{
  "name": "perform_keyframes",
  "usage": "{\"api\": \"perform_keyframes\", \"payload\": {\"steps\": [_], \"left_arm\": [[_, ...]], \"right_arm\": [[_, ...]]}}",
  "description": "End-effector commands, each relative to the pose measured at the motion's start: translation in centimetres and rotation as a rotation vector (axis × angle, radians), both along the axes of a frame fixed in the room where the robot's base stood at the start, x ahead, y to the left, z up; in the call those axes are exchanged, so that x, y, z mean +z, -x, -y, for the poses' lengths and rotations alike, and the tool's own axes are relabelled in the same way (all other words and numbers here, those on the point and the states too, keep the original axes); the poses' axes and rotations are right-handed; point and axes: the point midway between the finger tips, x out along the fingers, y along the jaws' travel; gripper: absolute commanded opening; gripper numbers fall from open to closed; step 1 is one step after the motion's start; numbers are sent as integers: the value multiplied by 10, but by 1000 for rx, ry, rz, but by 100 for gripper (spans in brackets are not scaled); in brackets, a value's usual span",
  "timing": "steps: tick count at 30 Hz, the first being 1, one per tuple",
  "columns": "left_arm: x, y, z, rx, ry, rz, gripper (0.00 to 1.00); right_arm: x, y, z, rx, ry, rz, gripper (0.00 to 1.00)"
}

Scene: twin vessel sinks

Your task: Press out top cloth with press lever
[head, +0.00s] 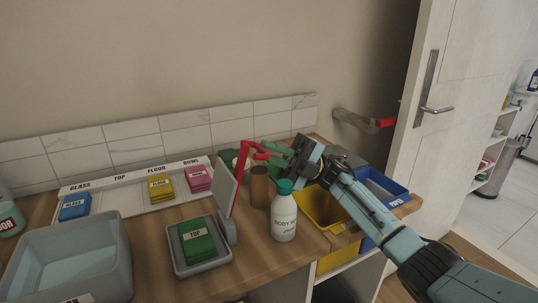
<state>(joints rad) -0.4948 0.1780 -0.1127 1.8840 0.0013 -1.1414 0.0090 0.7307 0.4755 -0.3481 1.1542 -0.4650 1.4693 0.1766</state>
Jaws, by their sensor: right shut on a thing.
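The green cloth labelled TOP (198,241) lies flat on the grey tray of the press (203,268). The hinged grey press plate (224,187) stands raised, nearly upright, at the tray's right side and is not touching the cloth. The red press lever (241,163) runs up along the plate and bends right at its top. My right gripper (270,155) reaches in from the right and is shut on the lever's red end, above the counter. The exact contact is small and partly hidden. My left gripper is not in view.
A white bottle with a green cap (283,218) and a brown cylinder (259,187) stand close under my right arm. A grey basin (68,262) is at left. Yellow (318,208) and blue (391,190) bins are at right. A labelled rack (132,201) holds coloured cloths behind.

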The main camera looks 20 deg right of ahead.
Motion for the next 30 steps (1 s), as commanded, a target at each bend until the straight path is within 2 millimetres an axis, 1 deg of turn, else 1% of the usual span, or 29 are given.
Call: {"api": "perform_keyframes", "payload": {"steps": [13, 14, 18, 19, 26, 30], "left_arm": [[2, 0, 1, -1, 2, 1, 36], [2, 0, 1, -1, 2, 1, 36], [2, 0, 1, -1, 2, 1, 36], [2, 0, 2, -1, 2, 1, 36], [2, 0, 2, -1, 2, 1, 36], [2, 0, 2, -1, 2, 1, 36]], "right_arm": [[-1, -1, 1, -4, -5, -4, 0], [-1, -1, 1, -4, -5, -4, 13], [-1, -1, 1, -3, -5, -3, 31], [-1, -1, 1, -3, -5, -3, 33], [-1, -1, 1, -2, -4, -3, 33], [-5, -1, 7, -3, -4, -5, 33]]}}
